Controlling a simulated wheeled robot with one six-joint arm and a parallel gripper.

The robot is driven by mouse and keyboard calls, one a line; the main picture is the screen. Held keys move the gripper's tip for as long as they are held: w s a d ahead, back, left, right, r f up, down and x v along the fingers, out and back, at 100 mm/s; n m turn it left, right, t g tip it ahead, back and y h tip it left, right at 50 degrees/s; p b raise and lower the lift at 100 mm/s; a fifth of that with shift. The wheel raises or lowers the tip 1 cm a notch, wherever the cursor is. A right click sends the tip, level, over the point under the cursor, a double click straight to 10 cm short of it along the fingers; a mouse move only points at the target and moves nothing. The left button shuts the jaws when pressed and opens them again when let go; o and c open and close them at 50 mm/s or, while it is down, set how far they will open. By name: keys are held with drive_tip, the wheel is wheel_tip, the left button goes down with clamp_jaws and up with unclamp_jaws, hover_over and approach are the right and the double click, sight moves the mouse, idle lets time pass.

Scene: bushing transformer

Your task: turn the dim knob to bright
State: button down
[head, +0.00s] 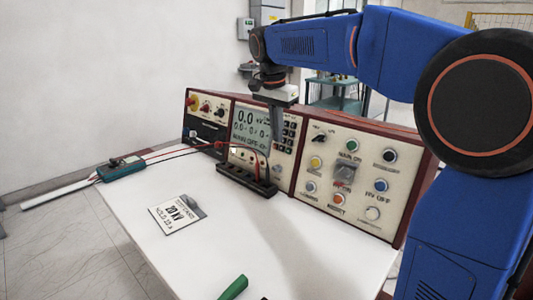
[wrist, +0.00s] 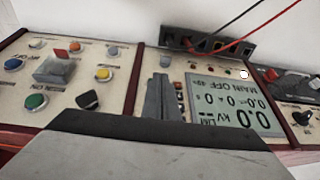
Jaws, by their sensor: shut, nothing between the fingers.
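My gripper (head: 275,122) hangs in front of the middle panel of the console (head: 283,147), its fingers together and empty. In the wrist view my gripper (wrist: 161,88) lies over the panel between the round lights and the screen. A black knob (head: 319,138) sits at the upper left of the right-hand panel; it also shows in the wrist view (wrist: 88,100), beside my gripper and apart from it. Another black knob (wrist: 302,117) is on the panel past the screen. I cannot read which knob is labelled dim. The screen (head: 247,130) reads 0.0 kV and MAIN OFF.
A dark terminal block (head: 246,181) with red and black leads stands before the console. A card (head: 176,215) reading 20 kV lies on the white table (head: 210,255). A teal meter (head: 121,167) is at the left edge. Green handle (head: 233,288) lies at the front.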

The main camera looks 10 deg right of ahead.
approach(279, 170)
drive_tip(key=f, duration=0.1)
drive_tip(key=w+f, duration=0.1)
drive_tip(key=f, duration=0.1)
drive_tip(key=d+f, duration=0.1)
drive_tip(key=f, duration=0.1)
drive_tip(key=shift+w+f, duration=0.15)
drive_tip(key=shift+w, duration=0.15)
idle(0.3)
drive_tip(key=shift+s+d+f+m+t+y, duration=0.15)
drive_tip(key=shift+s+f+m+t+y, duration=0.45)
drive_tip(key=shift+t, duration=0.6)
drive_tip(key=shift+s+f, duration=0.15)
drive_tip(key=shift+f, duration=0.05)
